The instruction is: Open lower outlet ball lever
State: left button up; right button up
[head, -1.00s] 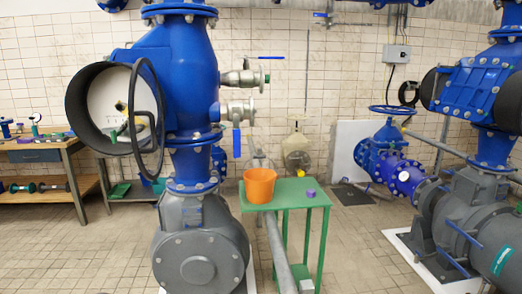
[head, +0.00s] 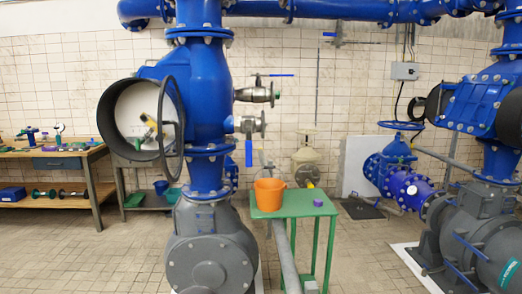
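The lower outlet ball valve (head: 246,125) sticks out to the right from the blue vertical pipe in the head view. Its blue lever (head: 248,152) hangs straight down, across the valve's sideways outlet. Above it is a second outlet valve (head: 257,94), whose blue lever (head: 280,75) lies level and points right. Neither of my grippers shows in the head view.
A green table (head: 292,205) with an orange bucket (head: 269,194) and a small purple object (head: 318,203) stands below and right of the valves. A large handwheel (head: 171,115) is left of the pipe. Tiled floor is open in front.

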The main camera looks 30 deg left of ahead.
aim_at(249, 156)
jog(key=u, duration=0.15)
jog(key=i, duration=1.5)
jog(key=u, duration=0.85)
jog(key=i, duration=0.4)
jog(key=u, duration=0.1)
jog(key=k, duration=0.9)
jog(key=u, duration=0.2)
jog(key=i, duration=0.9)
jog(key=z, duration=0.1)
